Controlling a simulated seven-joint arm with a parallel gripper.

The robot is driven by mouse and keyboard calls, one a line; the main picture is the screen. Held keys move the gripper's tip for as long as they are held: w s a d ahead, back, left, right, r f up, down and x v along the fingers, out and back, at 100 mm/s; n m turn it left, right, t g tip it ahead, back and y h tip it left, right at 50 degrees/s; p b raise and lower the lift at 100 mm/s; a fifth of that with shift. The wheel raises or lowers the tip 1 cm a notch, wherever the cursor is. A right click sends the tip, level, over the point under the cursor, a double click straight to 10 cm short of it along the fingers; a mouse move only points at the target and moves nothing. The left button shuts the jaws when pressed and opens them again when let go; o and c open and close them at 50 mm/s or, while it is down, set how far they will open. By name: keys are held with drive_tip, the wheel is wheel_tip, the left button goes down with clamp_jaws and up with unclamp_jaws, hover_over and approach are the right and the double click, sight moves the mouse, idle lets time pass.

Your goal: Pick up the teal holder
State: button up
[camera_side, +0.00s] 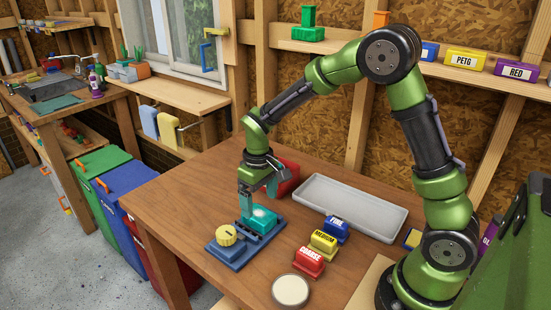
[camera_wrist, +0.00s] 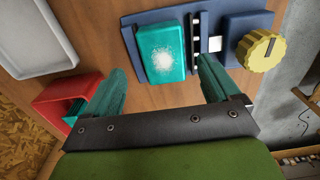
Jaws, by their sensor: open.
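The teal holder (camera_side: 262,219) is a rounded block with a white, speckled patch on its top. It sits on a dark blue fixture (camera_side: 228,254) on the wooden bench. In the wrist view the teal holder (camera_wrist: 152,62) lies at the upper middle, on the blue fixture (camera_wrist: 131,38). My gripper (camera_side: 258,196) is just above the holder, pointing down, with its teal fingers apart. In the wrist view the fingers of my gripper (camera_wrist: 163,72) are spread to either side of the holder, with nothing held between them. Finger contact with the holder cannot be told.
A yellow knob (camera_side: 226,235) stands on the fixture's left part. A red box (camera_side: 288,180) is close behind my gripper. A grey tray (camera_side: 350,205) lies to the right. Red, yellow and blue labelled blocks (camera_side: 323,242) and a round pale disc (camera_side: 290,290) are nearer the front.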

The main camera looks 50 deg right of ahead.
sight(259, 213)
drive_tip(key=shift+w+a+f, duration=0.1)
drive_tip(key=shift+a+f, duration=0.1)
drive_tip(key=shift+f, duration=1.75)
drive_tip(key=c, duration=1.2)
drive_tip(key=shift+r, duration=0.1)
